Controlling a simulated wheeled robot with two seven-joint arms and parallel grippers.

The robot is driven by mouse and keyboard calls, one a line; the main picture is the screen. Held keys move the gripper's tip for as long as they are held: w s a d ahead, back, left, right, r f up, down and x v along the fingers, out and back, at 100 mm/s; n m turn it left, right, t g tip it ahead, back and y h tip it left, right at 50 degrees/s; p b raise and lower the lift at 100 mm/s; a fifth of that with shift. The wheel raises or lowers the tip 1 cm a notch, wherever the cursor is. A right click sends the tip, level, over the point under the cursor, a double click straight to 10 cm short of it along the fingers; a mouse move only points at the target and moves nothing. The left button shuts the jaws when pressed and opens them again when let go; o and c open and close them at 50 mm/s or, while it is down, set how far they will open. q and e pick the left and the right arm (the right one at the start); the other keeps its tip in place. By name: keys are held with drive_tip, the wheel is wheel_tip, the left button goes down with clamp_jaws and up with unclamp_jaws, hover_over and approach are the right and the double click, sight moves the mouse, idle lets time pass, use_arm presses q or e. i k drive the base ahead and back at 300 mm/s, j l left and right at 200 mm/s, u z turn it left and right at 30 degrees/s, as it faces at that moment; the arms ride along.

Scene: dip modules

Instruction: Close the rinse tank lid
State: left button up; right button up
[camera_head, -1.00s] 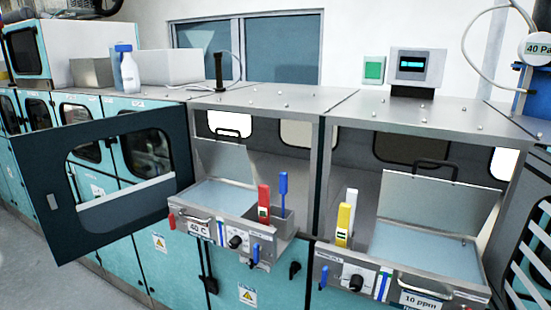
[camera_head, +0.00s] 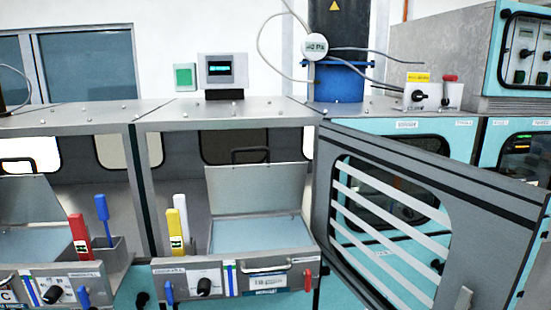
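Two tanks sit in open-fronted grey cabinets. The middle tank (camera_head: 250,236) holds pale blue liquid. Its grey lid (camera_head: 257,190) stands raised and tilted back behind the opening, with a dark handle (camera_head: 250,155) at its top edge. The left tank (camera_head: 35,240), cut by the picture's left edge, also has a raised lid (camera_head: 28,202) with a dark handle. I cannot read from the labels which one is the rinse tank. Neither of my grippers is in view.
Yellow and white upright handles (camera_head: 177,228) stand left of the middle tank; red and blue ones (camera_head: 92,224) stand by the left tank. A striped-window door (camera_head: 345,150) stands open at the right. A front handle (camera_head: 265,268) and knobs line the panel.

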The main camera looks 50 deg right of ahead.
sight(233, 188)
drive_tip(key=z, duration=1.45)
